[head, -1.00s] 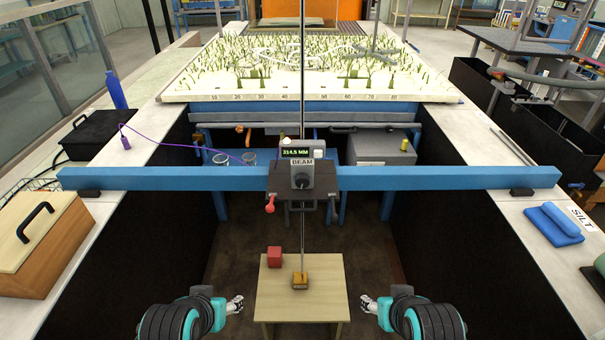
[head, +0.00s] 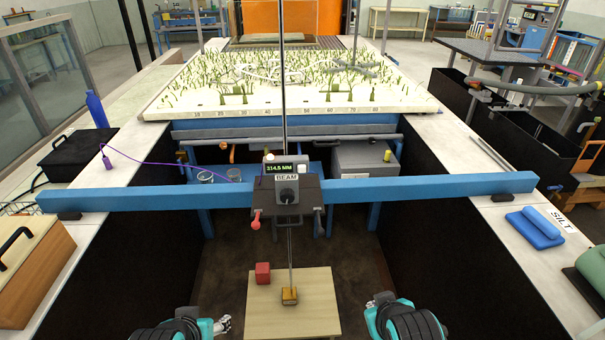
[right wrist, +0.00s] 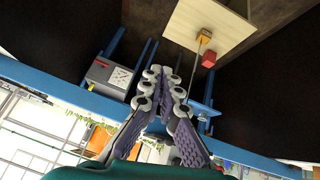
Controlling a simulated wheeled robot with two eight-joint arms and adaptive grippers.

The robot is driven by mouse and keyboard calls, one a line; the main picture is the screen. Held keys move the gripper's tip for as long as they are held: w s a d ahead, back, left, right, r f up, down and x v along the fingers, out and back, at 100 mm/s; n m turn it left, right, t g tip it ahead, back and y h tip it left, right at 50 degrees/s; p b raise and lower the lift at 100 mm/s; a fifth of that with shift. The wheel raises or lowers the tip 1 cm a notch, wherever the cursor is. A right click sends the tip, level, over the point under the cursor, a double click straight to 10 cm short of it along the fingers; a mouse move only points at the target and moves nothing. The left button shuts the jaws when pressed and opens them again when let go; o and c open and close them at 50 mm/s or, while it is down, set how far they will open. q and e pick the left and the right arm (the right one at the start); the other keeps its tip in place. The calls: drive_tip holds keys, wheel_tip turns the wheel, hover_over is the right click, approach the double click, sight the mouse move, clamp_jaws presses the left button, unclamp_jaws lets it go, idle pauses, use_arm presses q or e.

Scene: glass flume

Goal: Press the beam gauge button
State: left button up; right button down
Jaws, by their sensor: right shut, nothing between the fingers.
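The beam gauge (head: 288,190) is a dark box labelled BEAM, mounted mid-span on a blue beam (head: 420,187). Its green display (head: 280,172) appears to read 314.5 MM. A white button (head: 301,168) sits at the display's right. A thin rod runs down from the gauge to a small yellow-brown block (head: 289,296). My right gripper (head: 379,299) is low at the right, below and apart from the gauge. It is shut and empty; its fingers (right wrist: 165,78) also show in the right wrist view. My left gripper (head: 223,325) is low at the left, its jaws unclear.
A wooden table (head: 310,310) stands between my arms with a red cube (head: 263,272) on it. The blue beam spans the gap between two pale side ledges. A red-tipped lever (head: 256,220) hangs under the gauge. A planted flume bed (head: 290,85) lies behind.

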sight(302, 170)
drive_tip(key=w+a+r+n+t+h+p, duration=0.1)
drive_tip(key=w+r+n+t+p, duration=0.15)
drive_tip(key=w+r+n, duration=0.45)
drive_tip(key=w+a+r+n+t+h+p, duration=0.1)
drive_tip(key=w+a+r+n+t+h, duration=0.15)
drive_tip(key=n, duration=0.85)
drive_tip(key=w+a+r+n+t+y+p, duration=0.1)
drive_tip(key=a+r+n+t+y, duration=0.1)
drive_tip(key=a+n, duration=0.3)
drive_tip(key=w+a+r+n+t+y, duration=0.1)
drive_tip(key=a+r+n, duration=0.4)
drive_tip(key=n, duration=0.5)
drive_tip(key=shift+w+a+r+n+t+y+p, duration=0.35)
drive_tip(key=shift+t+y, duration=0.3)
drive_tip(key=shift+t, duration=0.55)
drive_tip(key=shift+s+a+f, duration=0.1)
drive_tip(key=shift+s, duration=0.05)
drive_tip(key=w+b, duration=0.3)
drive_tip(key=w, duration=1)
drive_tip(key=shift+f+b, duration=0.1)
drive_tip(key=shift+b, duration=0.25)
drive_tip(key=shift+w, duration=0.55)
